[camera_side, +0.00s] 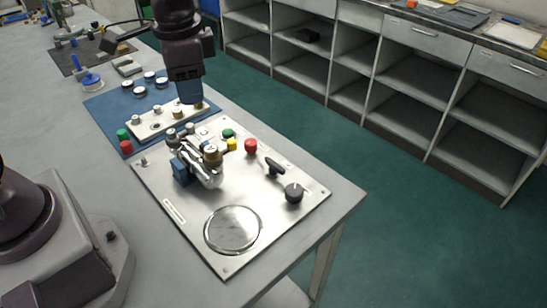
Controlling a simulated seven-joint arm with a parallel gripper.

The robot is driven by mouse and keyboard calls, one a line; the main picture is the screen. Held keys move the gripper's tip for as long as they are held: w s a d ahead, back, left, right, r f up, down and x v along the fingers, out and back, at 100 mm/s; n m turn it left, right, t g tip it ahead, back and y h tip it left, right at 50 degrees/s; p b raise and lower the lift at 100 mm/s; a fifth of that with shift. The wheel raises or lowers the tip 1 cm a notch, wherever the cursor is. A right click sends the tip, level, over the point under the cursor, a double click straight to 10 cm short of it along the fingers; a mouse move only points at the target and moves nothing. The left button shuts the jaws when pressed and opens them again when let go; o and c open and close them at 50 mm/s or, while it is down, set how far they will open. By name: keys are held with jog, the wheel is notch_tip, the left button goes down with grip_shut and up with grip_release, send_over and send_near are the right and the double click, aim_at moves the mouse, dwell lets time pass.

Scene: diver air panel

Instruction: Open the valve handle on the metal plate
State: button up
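The metal plate (190,215) lies flat on the grey bench. A metal valve assembly (209,172) with brass-coloured parts stands at its upper left, with a blue handle-like piece (180,173) on its left side. A black lever-shaped handle (274,166) sits at the plate's right, near a round black knob (293,193). My gripper (190,98) points down, above and behind the valve assembly and apart from it. Its fingertips look blue and small; I cannot tell whether they are open or shut. No object shows in it.
Red (251,145), yellow and green buttons stand on the plate, which also has a round disc (233,230). A smaller panel (150,124) with knobs lies behind on a blue mat (104,103). The bench at the plate's left is clear.

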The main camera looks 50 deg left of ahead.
aim_at(274, 163)
jog(key=w+d+f+m+h, duration=0.1)
jog(key=w+d+f+m, duration=0.2)
jog(key=w+f+m, duration=0.3)
jog(key=w+d+f+m, duration=0.2)
jog(key=w+f+m, duration=0.2)
jog(key=w+m, duration=0.35)
jog(key=shift+g, duration=0.3)
jog(key=f, duration=1.2)
jog(key=shift+w+f, duration=0.25)
grip_shut()
